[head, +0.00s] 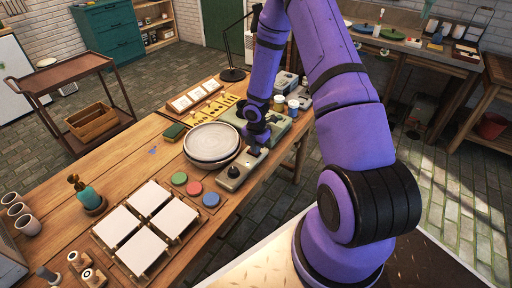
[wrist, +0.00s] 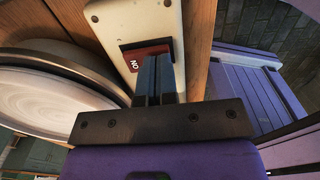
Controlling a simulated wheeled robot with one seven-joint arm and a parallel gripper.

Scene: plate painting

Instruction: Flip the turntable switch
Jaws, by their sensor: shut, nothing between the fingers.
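The turntable (head: 212,142) is a pale round disc on the wooden table; its rim and disc also show at the left of the wrist view (wrist: 50,100). The switch box (head: 236,178) sits just right of it, with a dark knob on its near end. In the wrist view the cream switch plate (wrist: 132,22) carries a dark-framed red rocker switch (wrist: 136,61) marked ON. My gripper (head: 256,150) is shut and empty above the far end of the box. Its fingertips (wrist: 154,62) overlap the rocker, partly hiding it; whether they touch it, I cannot tell.
Green, red and blue discs (head: 194,188) lie in front of the switch box. Small paint cups (head: 293,105) and a greenish case stand behind my gripper. The table edge is close on the right.

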